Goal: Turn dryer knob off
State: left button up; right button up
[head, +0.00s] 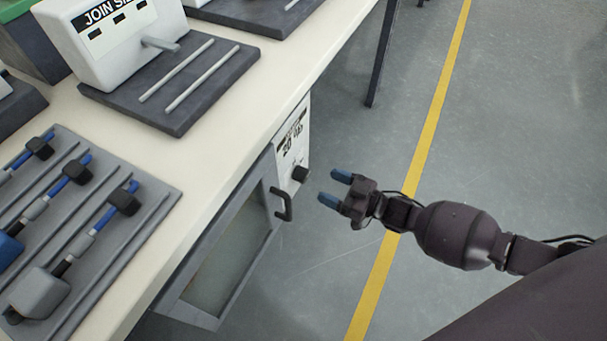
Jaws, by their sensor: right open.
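The dryer knob (300,174) is a small dark knob on the white control panel (292,148) of the dryer, under the bench top. The dryer's glass door (222,262) has a dark handle (285,204) just below and left of the knob. My right gripper (335,187) is open and empty, with blue fingertips pointing left toward the knob. A small gap shows between the fingertips and the knob. The knob's exact setting is too small to tell. My left gripper is not in view.
The white bench top (225,150) overhangs the dryer. On it stand a white machine on a dark base (215,95) and a grey tray (160,200) with blue-and-black tools. The grey floor (500,130) with a yellow line (432,105) is clear to the right.

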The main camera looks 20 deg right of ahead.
aim_at(307, 177)
jog(key=b+x, duration=0.1)
jog(key=x, duration=0.5)
jog(key=shift+w+a+f, duration=0.15)
jog(key=shift+a+f, duration=0.05)
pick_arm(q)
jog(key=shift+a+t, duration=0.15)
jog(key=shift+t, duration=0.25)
pick_arm(e)
jog(key=shift+w+a+r, duration=0.15)
jog(key=shift+w+a, duration=0.15)
jog(key=shift+w, duration=0.15)
jog(key=shift+c, duration=0.5)
jog(key=c, duration=0.8)
